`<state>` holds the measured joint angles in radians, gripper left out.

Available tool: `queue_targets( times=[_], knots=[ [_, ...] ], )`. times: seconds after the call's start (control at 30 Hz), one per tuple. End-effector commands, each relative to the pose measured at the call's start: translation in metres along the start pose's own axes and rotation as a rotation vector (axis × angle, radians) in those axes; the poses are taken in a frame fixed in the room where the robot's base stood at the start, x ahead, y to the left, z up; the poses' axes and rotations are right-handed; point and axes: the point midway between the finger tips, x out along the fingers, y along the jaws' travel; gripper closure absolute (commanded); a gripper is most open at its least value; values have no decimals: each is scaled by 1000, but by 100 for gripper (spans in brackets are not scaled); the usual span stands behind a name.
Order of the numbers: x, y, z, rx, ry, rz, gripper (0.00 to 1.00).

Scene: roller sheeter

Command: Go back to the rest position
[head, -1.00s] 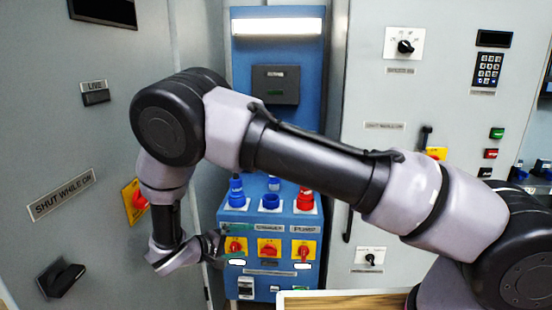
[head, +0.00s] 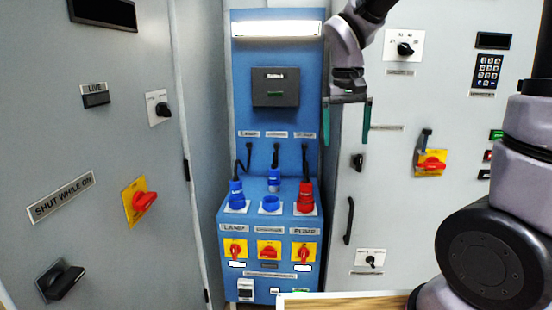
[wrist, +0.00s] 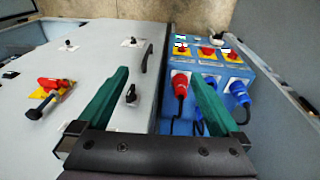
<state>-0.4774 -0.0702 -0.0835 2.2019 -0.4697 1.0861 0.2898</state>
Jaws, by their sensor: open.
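My gripper (head: 347,122) hangs at the upper middle of the head view, its two green fingers pointing down and spread apart with nothing between them. It is in front of the seam between the blue socket panel (head: 277,105) and the grey cabinet on the right. In the wrist view my gripper (wrist: 155,92) shows its fingers wide apart and empty. Beyond them are the grey cabinet face and the blue panel with its plugs. My arm comes in from the right side of the head view.
The blue panel carries a red plug (head: 305,195), blue plugs (head: 237,193) and several yellow-backed red switches (head: 268,250). The left cabinet has a red switch (head: 143,201) and a black handle (head: 62,280). The right cabinet has a red switch (head: 432,162). A wooden-topped surface (head: 345,300) lies at the bottom.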

Motion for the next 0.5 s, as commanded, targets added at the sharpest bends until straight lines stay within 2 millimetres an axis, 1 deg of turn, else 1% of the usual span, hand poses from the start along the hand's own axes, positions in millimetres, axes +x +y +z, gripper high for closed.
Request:
queue_targets(
  times=[0.03, 0.2, 0.33, 0.5],
  knots=[
    [-15, 16, 7, 41, 28, -49, 0],
    [-53, 53, 34, 144, 131, -190, 0],
    [-75, 75, 56, 213, 231, -274, 0],
    [-93, 90, 80, 276, 347, -340, 0]
  ],
)
